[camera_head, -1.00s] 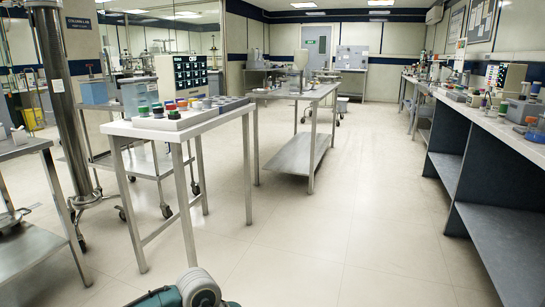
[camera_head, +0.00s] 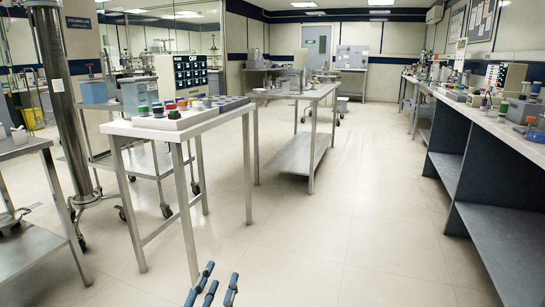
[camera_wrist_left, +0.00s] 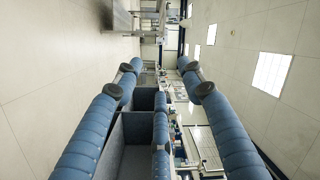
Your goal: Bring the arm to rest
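My left gripper (camera_head: 212,284) shows at the bottom edge of the head view, in front of bare floor. Its blue fingers point up the picture and are spread apart. In the left wrist view the blue fingers of the gripper (camera_wrist_left: 159,68) are also apart, with nothing held between them. The wrist picture is turned sideways, with the floor on the left and the ceiling lights on the right. My right gripper is not in view.
A white-topped steel table (camera_head: 118,128) bears a rack (camera_head: 177,122) with several coloured caps. A second steel table (camera_head: 330,90) stands farther back. A long bench (camera_head: 508,130) runs along the right, above grey shelves (camera_head: 500,240). The floor (camera_head: 350,220) between is clear.

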